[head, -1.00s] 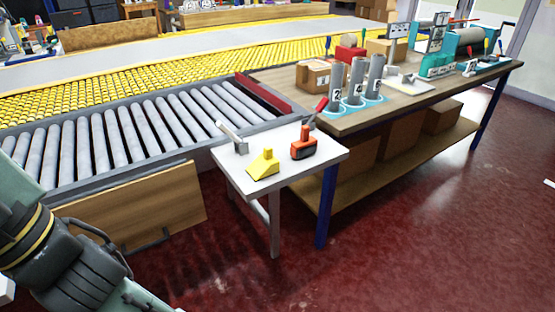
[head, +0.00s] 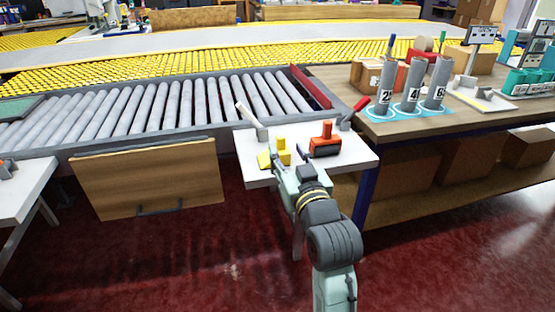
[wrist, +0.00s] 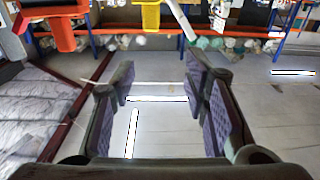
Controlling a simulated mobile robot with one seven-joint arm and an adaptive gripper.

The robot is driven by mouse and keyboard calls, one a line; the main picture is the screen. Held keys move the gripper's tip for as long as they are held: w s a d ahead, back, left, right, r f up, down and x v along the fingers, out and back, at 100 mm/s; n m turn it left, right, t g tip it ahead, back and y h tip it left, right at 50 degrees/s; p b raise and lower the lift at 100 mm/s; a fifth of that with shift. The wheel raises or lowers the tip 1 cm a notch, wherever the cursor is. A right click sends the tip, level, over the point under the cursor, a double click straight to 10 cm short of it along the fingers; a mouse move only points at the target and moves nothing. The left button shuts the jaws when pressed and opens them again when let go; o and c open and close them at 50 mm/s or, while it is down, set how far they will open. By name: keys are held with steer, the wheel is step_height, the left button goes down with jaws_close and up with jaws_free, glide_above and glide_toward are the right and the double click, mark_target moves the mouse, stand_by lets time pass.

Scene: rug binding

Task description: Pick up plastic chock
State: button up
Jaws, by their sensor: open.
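The plastic chock, which I take to be the yellow wedge with an upright knob (head: 264,159), sits on the small white table in the head view. My gripper (head: 284,170) is at the table's near side, right by the chock, and hides part of it. In the wrist view, which looks upside down, the yellow chock (wrist: 151,14) shows at the top edge, beyond the fingertips. My gripper (wrist: 160,78) is open there with nothing between its padded fingers. The head view does not show whether the gripper touches the chock.
On the white table (head: 350,158), a red block with a dark base (head: 325,142) stands right of the chock. A workbench (head: 460,122) with grey tubes is at right; the roller conveyor (head: 190,108) is behind.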

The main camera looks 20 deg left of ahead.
mark_target(282, 140)
steer(key=shift+h, duration=0.3)
steer(key=w, duration=0.1)
steer(key=w+a+f+p, duration=0.1)
steer(key=w, duration=0.1)
steer(key=w+a, duration=0.1)
steer(key=shift+w+f, duration=0.15)
steer(key=shift+w, duration=0.1)
steer(key=shift+f+p+x, duration=0.15)
steer(key=shift+p+x, duration=0.25)
steer(key=shift+x, duration=0.55)
steer(key=shift+f+p+x, duration=0.2)
steer(key=shift+p+x, duration=0.25)
steer(key=shift+x, duration=0.5)
steer(key=shift+f+p+x, duration=0.15)
steer(key=shift+p+x, duration=0.25)
steer(key=shift+x, duration=0.55)
steer(key=shift+c, duration=0.6)
jaws_close()
